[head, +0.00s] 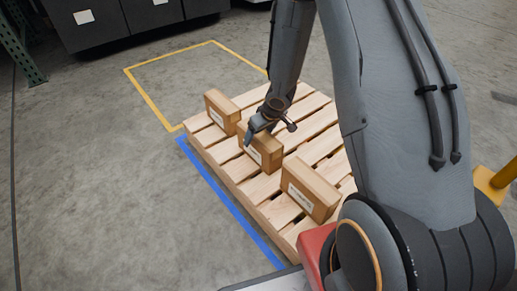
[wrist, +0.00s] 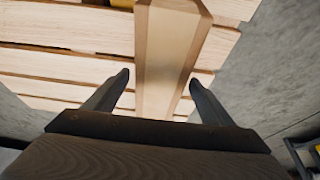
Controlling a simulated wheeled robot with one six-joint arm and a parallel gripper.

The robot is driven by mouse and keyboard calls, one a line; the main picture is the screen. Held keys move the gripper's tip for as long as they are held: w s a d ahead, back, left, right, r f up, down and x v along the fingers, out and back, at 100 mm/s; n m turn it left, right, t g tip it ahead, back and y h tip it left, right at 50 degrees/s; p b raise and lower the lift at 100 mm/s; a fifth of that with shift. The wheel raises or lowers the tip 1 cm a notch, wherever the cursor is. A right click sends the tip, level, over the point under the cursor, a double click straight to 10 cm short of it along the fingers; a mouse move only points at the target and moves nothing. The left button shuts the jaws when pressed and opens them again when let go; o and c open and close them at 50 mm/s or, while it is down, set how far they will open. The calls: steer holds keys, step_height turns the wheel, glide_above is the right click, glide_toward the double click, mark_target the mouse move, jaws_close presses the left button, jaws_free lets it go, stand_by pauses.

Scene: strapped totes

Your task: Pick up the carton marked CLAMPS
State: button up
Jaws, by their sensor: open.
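Three brown cartons stand on a wooden pallet: a far carton (head: 222,108), a middle carton (head: 268,150) and a near carton (head: 313,187). Each has a pale label on its left face, too small to read, so I cannot tell which is marked CLAMPS. My gripper (head: 264,125) is at the top of the middle carton and hides part of it. In the wrist view my gripper (wrist: 159,82) is open, with one finger on each side of a carton (wrist: 168,45). A gap shows at both sides, wider on the left.
The pallet (head: 235,172) has open gaps between its slats and bare slats between the cartons. Blue tape (head: 222,190) runs along its left side. A yellow floor outline (head: 150,105) encloses empty floor behind. Dark bins (head: 115,20) stand at the back. The floor at left is clear.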

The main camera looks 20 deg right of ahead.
jaws_close()
stand_by(0.4)
steer(key=shift+r, duration=0.15)
